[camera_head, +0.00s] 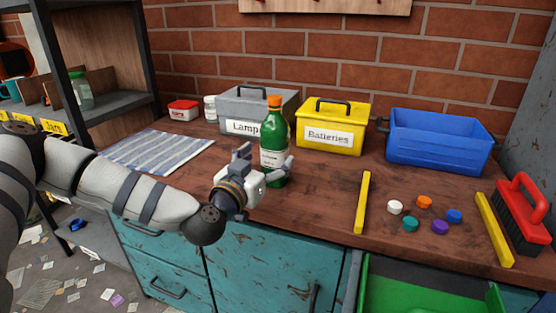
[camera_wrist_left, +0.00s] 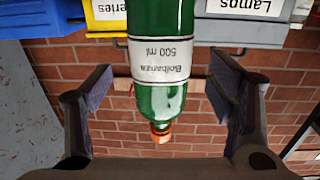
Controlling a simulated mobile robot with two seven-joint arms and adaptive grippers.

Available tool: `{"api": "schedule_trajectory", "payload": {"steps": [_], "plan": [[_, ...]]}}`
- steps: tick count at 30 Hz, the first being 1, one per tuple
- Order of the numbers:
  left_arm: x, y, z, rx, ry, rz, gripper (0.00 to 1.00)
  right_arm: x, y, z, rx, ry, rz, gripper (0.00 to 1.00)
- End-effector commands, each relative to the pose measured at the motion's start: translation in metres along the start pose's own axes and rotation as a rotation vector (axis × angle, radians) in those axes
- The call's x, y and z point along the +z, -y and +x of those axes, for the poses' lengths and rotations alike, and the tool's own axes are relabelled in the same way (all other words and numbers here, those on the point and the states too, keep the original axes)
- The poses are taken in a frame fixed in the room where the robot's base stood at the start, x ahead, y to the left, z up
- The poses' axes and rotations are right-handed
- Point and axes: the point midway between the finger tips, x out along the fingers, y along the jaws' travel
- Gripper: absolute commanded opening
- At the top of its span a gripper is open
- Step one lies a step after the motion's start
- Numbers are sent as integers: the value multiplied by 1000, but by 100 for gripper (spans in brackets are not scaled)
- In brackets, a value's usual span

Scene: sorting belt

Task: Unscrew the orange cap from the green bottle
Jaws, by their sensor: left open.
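The green bottle (camera_head: 274,135) stands upright on the workbench with its orange cap (camera_head: 274,102) on top. It has a white label. My left gripper (camera_head: 264,165) is open at the front of the bottle, at about label height and below the cap. In the left wrist view, which is upside down, the bottle (camera_wrist_left: 160,98) lies between the two spread fingers with gaps on both sides. The cap (camera_wrist_left: 161,132) shows there at the bottom. My right gripper is in neither view.
Behind the bottle stand a grey "Lamps" box (camera_head: 238,126), a yellow "Batteries" box (camera_head: 330,137) and a blue bin (camera_head: 438,145). Several loose caps lie between two yellow bars (camera_head: 362,203) (camera_head: 494,230). A striped cloth (camera_head: 157,152) lies left; a red brush (camera_head: 522,205) lies right.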

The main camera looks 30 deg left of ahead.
Motion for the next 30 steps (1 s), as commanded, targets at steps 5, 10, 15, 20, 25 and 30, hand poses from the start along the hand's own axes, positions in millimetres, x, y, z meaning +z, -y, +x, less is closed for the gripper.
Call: {"api": "schedule_trajectory", "payload": {"steps": [5,10,15,20,25,30], "plan": [[-8,1,34,-1,-1,2,76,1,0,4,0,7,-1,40],[-9,1,48,1,0,0,76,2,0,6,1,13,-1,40],[-10,1,48,1,-2,-1,73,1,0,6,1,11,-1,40],[-10,1,48,1,-1,-1,37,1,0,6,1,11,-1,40],[-11,1,48,1,-4,-1,11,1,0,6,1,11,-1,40],[-12,1,48,1,-4,-1,11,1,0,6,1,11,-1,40]]}}
